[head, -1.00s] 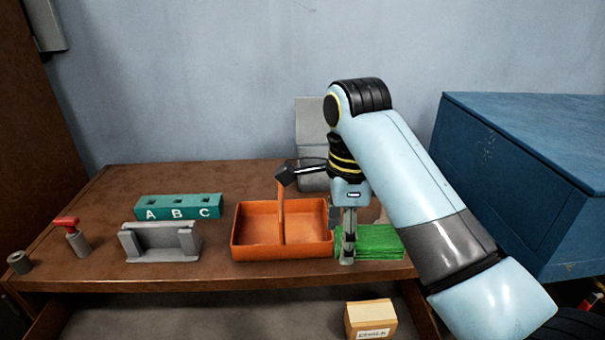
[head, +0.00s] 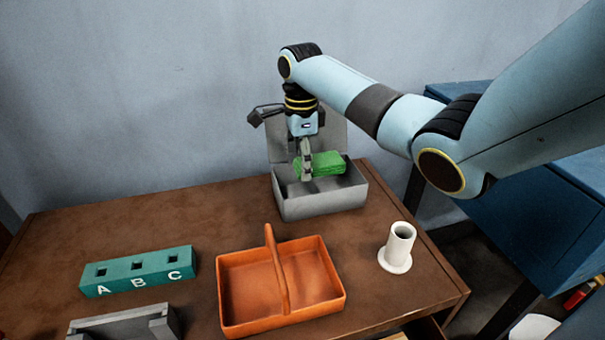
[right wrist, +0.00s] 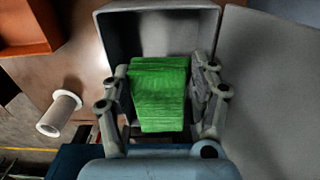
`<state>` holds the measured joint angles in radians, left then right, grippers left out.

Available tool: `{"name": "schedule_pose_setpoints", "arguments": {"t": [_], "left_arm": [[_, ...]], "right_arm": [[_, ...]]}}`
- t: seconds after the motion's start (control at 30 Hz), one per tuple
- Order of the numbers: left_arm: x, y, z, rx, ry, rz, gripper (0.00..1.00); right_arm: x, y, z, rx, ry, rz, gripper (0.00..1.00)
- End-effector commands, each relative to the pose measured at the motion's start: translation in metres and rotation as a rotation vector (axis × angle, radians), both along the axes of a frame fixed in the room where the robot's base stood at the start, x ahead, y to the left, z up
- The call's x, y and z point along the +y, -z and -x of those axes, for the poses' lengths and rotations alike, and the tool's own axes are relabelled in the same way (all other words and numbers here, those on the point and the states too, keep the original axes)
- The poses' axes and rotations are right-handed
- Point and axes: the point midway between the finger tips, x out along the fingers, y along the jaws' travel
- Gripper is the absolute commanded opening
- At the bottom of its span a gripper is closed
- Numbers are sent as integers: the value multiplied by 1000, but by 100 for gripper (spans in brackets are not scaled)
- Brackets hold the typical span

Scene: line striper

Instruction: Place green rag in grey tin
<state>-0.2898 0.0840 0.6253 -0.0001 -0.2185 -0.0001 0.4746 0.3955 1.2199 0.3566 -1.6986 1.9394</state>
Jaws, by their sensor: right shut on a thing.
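The green rag (head: 328,163) is a folded stack held in my right gripper (head: 306,172). The gripper is shut on it, pointing down, at the opening of the grey tin (head: 325,203). The tin stands at the back of the table with its lid (head: 338,137) raised behind. In the right wrist view the rag (right wrist: 160,90) sits between both fingers, with the tin wall (right wrist: 150,17) around and beyond it. I cannot tell whether the rag touches the tin's floor. My left gripper is not in view.
An orange two-part tote (head: 250,290) with a handle stands in front of the tin. A white flanged tube (head: 398,248) stands to the right. A teal block marked A B C (head: 138,270) and a grey holder (head: 125,325) are at left. A blue cabinet (head: 530,215) bounds the right.

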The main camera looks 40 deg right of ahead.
Motion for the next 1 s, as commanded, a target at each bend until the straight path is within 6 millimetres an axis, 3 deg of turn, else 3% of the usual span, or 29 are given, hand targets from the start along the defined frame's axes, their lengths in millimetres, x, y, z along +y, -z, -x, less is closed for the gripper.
{"name": "schedule_pose_setpoints", "arguments": {"t": [0.03, 0.2, 0.37, 0.53, 0.9, 0.93, 1.0], "left_arm": [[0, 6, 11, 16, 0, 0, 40], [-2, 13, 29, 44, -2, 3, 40], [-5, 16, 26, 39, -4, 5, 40], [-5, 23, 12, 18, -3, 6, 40], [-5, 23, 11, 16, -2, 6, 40], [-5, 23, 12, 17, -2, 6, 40], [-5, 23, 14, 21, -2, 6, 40]], "right_arm": [[1, 15, 1, 4, 0, -2, 33], [1, 40, 1, 2, 0, 0, 33], [1, 53, 1, 2, -1, -1, 33], [2, 79, 1, 3, -1, -1, 33], [1, 83, 1, 1, -1, 0, 33], [1, 82, 1, 1, -1, 0, 63], [1, 82, 1, 1, -1, 0, 70]]}}
